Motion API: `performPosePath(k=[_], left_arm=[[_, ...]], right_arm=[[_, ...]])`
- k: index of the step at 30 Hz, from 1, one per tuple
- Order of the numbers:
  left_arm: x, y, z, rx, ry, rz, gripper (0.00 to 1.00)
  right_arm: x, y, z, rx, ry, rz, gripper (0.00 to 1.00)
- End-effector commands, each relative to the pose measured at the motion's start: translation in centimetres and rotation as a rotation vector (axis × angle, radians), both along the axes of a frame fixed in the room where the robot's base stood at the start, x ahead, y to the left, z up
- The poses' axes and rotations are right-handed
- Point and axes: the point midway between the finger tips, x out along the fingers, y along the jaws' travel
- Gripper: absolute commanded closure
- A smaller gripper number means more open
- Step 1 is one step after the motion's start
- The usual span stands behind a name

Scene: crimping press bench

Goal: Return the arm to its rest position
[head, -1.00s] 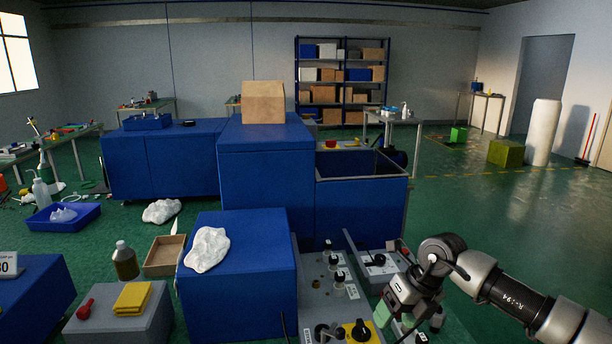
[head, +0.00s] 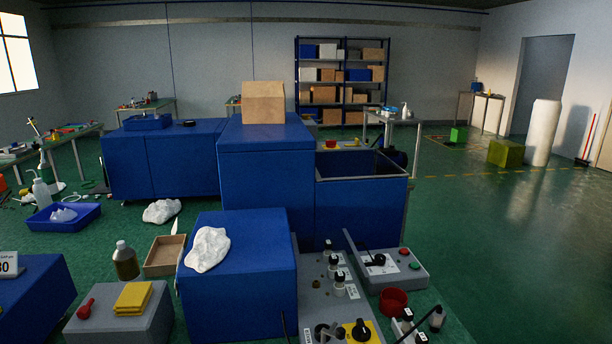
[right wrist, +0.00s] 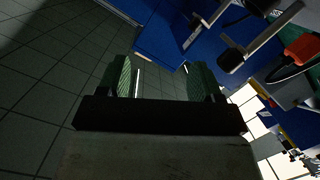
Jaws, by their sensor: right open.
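My right gripper (right wrist: 158,80) shows in the right wrist view with its two green-padded fingers apart and nothing between them. Dark floor tiles and a blue surface lie beyond the fingers. In the head view neither of my arms is in the picture.
A blue block (head: 240,300) with a white crumpled cloth (head: 207,250) on it stands left of the panels. A red cup-like ring (head: 393,301) and several small bottles are at the lower right. The green floor (head: 520,250) at the right is clear.

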Motion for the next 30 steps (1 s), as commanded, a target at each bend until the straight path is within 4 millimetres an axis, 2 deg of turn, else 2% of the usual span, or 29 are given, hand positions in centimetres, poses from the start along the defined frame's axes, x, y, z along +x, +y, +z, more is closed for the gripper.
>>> performPosePath(k=[1, 3, 6, 9, 15, 20, 22, 26, 30], left_arm=[[0.0, 0.0, 0.0, 0.000, 0.000, 0.000, 0.57], [0.0, 0.0, 0.0, 0.000, 0.000, 0.000, 0.57], [0.0, 0.0, 0.0, 0.000, 0.000, 0.000, 0.57], [0.0, 0.0, 0.0, 0.000, 0.000, 0.000, 0.57], [0.0, 0.0, 0.0, 0.000, -0.001, 0.000, 0.57], [0.1, 0.0, 0.0, 0.000, -0.001, 0.000, 0.57], [0.1, 0.0, -0.1, 0.000, -0.002, 0.000, 0.57], [0.1, 0.0, -0.1, 0.000, -0.002, 0.000, 0.57], [0.1, 0.0, -0.2, 0.000, -0.002, 0.000, 0.57]], right_arm=[[-2.0, -1.3, -2.3, 0.049, 0.137, -0.064, 0.34], [-4.7, -2.9, -4.9, 0.095, 0.306, -0.135, 0.34], [-8.5, -4.3, -7.8, 0.145, 0.512, -0.205, 0.34], [-12.0, -5.2, -9.8, 0.177, 0.682, -0.252, 0.34], [-18.3, -6.1, -12.0, 0.223, 0.955, -0.305, 0.34], [-22.9, -6.4, -12.8, 0.247, 1.143, -0.330, 0.34], [-21.9, -6.3, -14.8, 0.241, 1.137, -0.328, 0.34], [-21.2, -6.2, -17.9, 0.237, 1.147, -0.329, 0.34], [-20.6, -6.1, -21.8, 0.233, 1.162, -0.330, 0.34]])
